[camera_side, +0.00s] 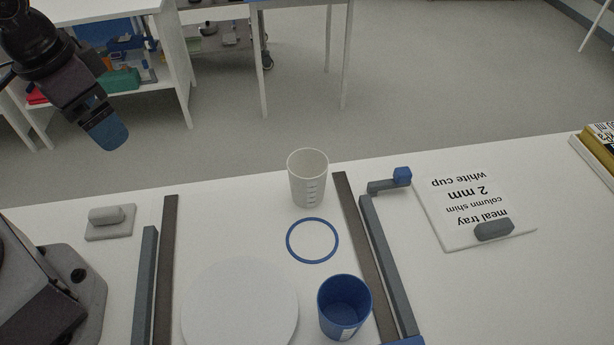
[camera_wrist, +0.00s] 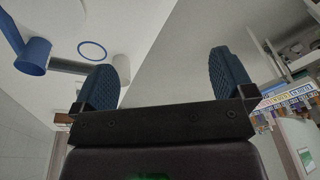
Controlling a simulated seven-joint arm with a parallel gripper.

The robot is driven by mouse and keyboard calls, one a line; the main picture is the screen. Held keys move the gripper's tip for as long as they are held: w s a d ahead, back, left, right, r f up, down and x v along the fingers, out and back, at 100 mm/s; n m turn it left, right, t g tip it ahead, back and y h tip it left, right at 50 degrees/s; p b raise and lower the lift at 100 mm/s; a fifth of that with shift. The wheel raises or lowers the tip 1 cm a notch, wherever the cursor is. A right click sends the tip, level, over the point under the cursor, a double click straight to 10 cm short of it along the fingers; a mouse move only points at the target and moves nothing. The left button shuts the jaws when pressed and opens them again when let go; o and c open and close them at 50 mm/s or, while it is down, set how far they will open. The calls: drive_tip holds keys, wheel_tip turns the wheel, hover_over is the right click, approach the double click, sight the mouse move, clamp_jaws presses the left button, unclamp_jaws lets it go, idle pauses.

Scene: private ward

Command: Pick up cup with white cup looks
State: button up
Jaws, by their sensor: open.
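The white cup (camera_side: 308,178) stands upright on the white table near its far edge, with dark graduation marks on its side. In the wrist view a pale shape beside the left finger, partly hidden by it, seems to be the white cup (camera_wrist: 121,66). A blue cup (camera_side: 344,308) stands nearer, and it also shows in the wrist view (camera_wrist: 33,57). A blue ring (camera_side: 312,240) lies flat between the two cups. My gripper (camera_side: 108,132) is high at the upper left, well apart from both cups. In the wrist view its two blue fingers (camera_wrist: 168,80) are spread with nothing between them.
A round white plate (camera_side: 240,305) lies between dark rails (camera_side: 166,270) and (camera_side: 364,255). A sign card (camera_side: 470,200) with a grey block (camera_side: 494,230) lies at right. A grey block on a pad (camera_side: 108,220) sits at left. Books (camera_side: 600,145) are at far right.

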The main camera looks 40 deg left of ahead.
sight(303, 164)
drive_tip(key=w+d+f+m+t+h, duration=0.1)
drive_tip(key=w+d+f, duration=0.1)
drive_tip(key=f, duration=0.4)
drive_tip(key=w+d+f+m+t+h, duration=0.1)
drive_tip(key=w+d+f, duration=0.1)
drive_tip(key=f, duration=0.3)
drive_tip(key=w+d+f+m+t+h, duration=0.1)
drive_tip(key=w+d+f+m, duration=0.1)
drive_tip(key=d+f, duration=0.2)
drive_tip(key=shift+w+f+t, duration=0.2)
drive_tip(key=shift+f, duration=0.5)
drive_tip(key=shift+w+f+t, duration=0.2)
drive_tip(key=shift+f, duration=0.45)
drive_tip(key=d+t+h, duration=0.1)
drive_tip(key=w+d+t+h, duration=0.1)
drive_tip(key=shift+w+d+m+h, duration=0.15)
drive_tip(key=shift+d+m+h, duration=0.15)
drive_tip(key=shift+d, duration=0.1)
drive_tip(key=w+d+r+t+h, duration=0.2)
drive_tip(key=w+r+t, duration=0.2)
drive_tip(key=r, duration=0.1)
drive_tip(key=x, duration=0.8)
drive_tip(key=d+x, duration=0.1)
drive_tip(key=x, duration=0.3)
drive_tip(key=shift+s+r, duration=0.15)
drive_tip(key=shift+s, duration=0.15)
drive_tip(key=c, duration=0.9)
